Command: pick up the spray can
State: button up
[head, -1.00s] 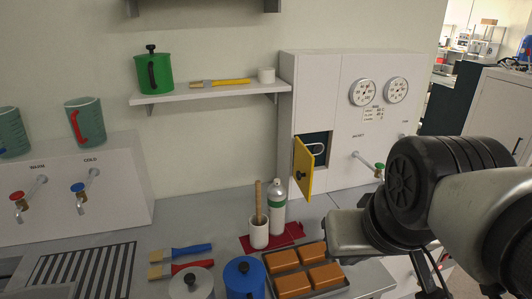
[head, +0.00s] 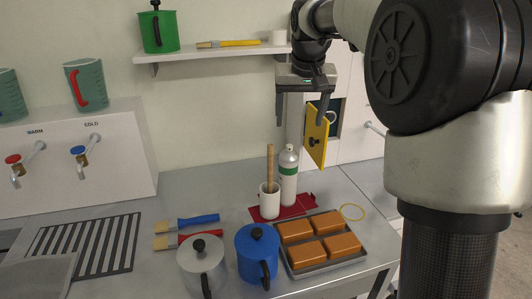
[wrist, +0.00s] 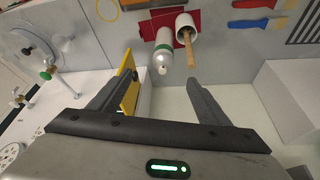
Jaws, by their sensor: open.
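The spray can (head: 288,187) is a white-grey bottle with a green band and a rounded top. It stands upright on a red mat (head: 298,211), just behind and to the right of a white cup (head: 269,203) with a wooden handle in it. My gripper (head: 301,122) is above the can in the head view, fingers pointing down, open and empty. In the wrist view the can (wrist: 164,50) shows beyond the fingertips of my gripper (wrist: 163,84), between them and apart from both.
A yellow cabinet door (head: 315,138) stands open close to my right finger. A tray of brown blocks (head: 338,262), a blue pot (head: 258,255) and a grey pot (head: 203,267) stand in front. A shelf (head: 200,54) is behind. A yellow ring (head: 352,212) lies right of the mat.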

aim_at(290, 147)
jog(key=x, duration=0.9)
jog(key=w+b+x, duration=0.1)
jog(key=x, duration=0.3)
jog(key=shift+w+a, duration=0.25)
jog(key=shift+w+a+x, duration=0.15)
jog(key=shift+w+x, duration=0.1)
jog(key=shift+x, duration=1.15)
jog(key=shift+w+a+x, duration=0.15)
jog(key=shift+w+x, duration=0.05)
jog(key=shift+x, duration=1.25)
jog(key=shift+r, duration=0.2)
jog(key=c, duration=1.7)
grip_shut()
jog(key=shift+r, duration=0.1)
